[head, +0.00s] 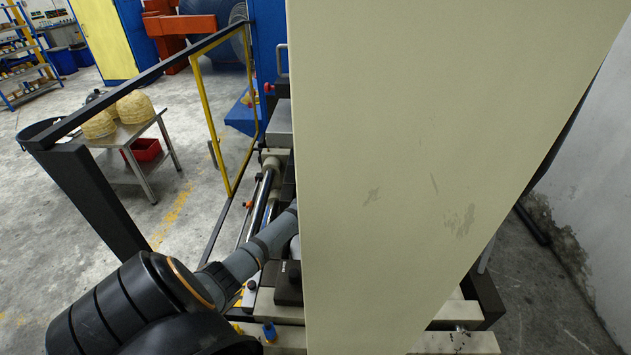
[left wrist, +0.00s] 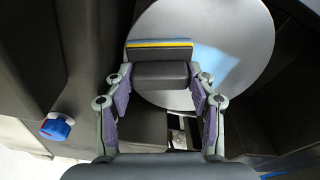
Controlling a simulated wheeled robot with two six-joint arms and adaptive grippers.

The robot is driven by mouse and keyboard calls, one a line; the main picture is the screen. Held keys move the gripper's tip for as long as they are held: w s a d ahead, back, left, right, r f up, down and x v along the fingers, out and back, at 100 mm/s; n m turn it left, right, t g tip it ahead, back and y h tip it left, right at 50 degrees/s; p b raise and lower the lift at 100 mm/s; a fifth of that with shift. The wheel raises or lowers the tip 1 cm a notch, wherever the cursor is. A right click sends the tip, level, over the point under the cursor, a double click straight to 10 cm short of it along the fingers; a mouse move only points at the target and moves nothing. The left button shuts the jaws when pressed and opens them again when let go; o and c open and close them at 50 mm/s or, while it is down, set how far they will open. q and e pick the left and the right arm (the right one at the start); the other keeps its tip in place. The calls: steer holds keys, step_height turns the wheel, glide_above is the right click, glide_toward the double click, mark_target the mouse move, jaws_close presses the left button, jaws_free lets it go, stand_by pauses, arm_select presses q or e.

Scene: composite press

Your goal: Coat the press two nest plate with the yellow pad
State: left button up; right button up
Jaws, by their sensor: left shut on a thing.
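In the left wrist view my left gripper (left wrist: 160,76) is shut on the dark block of the yellow pad (left wrist: 160,44). The pad shows as a thin yellow strip with a blue edge at the block's far end. A round grey plate (left wrist: 245,40), which looks like the nest plate, lies behind the pad. I cannot tell whether the pad touches it. A light blue patch shows on the plate to the right of the pad; it may be a coating or a reflection. In the head view my left gripper is hidden behind a large cream panel. My right gripper is not in view.
The cream panel (head: 440,150) covers much of the head view. A black post and rail (head: 95,200) stand at the left. A blue knob (left wrist: 56,128) sits left of the gripper in the wrist view. A metal table (head: 150,150) with baskets stands further back.

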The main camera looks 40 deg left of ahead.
arm_select(q)
steer(key=shift+w+a+f+b, duration=0.3)
steer(key=shift+w+a+b, duration=0.5)
steer(key=shift+b, duration=0.4)
steer(key=shift+w+r, duration=0.1)
steer(key=shift+w, duration=0.15)
steer(key=shift+r, duration=0.1)
steer(key=shift+w+a+b, duration=0.55)
steer(key=shift+w+b, duration=0.1)
steer(key=shift+b, duration=0.25)
steer(key=shift+w+a+b, duration=0.25)
steer(key=shift+w+b, duration=0.05)
steer(key=shift+w+a, duration=0.1)
steer(key=shift+w+a+b, duration=0.4)
steer(key=shift+w+b, duration=0.1)
steer(key=shift+b, duration=0.4)
steer(key=shift+w+a+r+b, duration=0.15)
steer(key=shift+w+a+b, duration=0.25)
steer(key=shift+w+a, duration=0.1)
